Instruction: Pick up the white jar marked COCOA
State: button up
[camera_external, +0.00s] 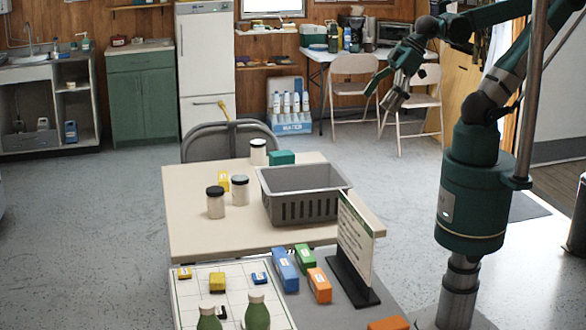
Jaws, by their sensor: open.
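My gripper (381,93) is open and empty, raised in the air at the upper right, well apart from the jars.
A grey crate (295,207) stands right of the jars, with a teal box (282,158) behind it. A yellow item (223,181) is near the jars. An upright sign (356,240), blocks and green bottles (257,311) are in front. The table's front left is clear.

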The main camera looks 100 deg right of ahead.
dwell(0.3)
jog(key=c, duration=1.5)
jog(key=shift+w, duration=0.15)
jog(key=w+d+f+m+h+b, duration=0.1)
jog(key=w+d+m+b, duration=0.35)
jog(key=w, duration=0.85)
jog(key=w+d+f+m+h+b, duration=0.1)
jog(key=w+d+f, duration=0.5)
jog(key=w, duration=0.3)
jog(key=w+d+f+m+g+h+b, duration=0.1)
jog(key=w+d+f+m, duration=0.1)
jog(key=w+d+f, duration=0.4)
jog(key=w+d+f+m+g+h, duration=0.1)
jog(key=w+d+f, duration=0.5)
jog(key=w+f, duration=0.3)
jog(key=shift+w+d+h+b, duration=0.15)
jog(key=shift+w+h+b, duration=0.2)
jog(key=shift+w, duration=1)
jog(key=shift+w+d+f+m+g, duration=0.2)
jog(key=shift+w+f+m+g, duration=0.1)
jog(key=shift+f, duration=0.15)
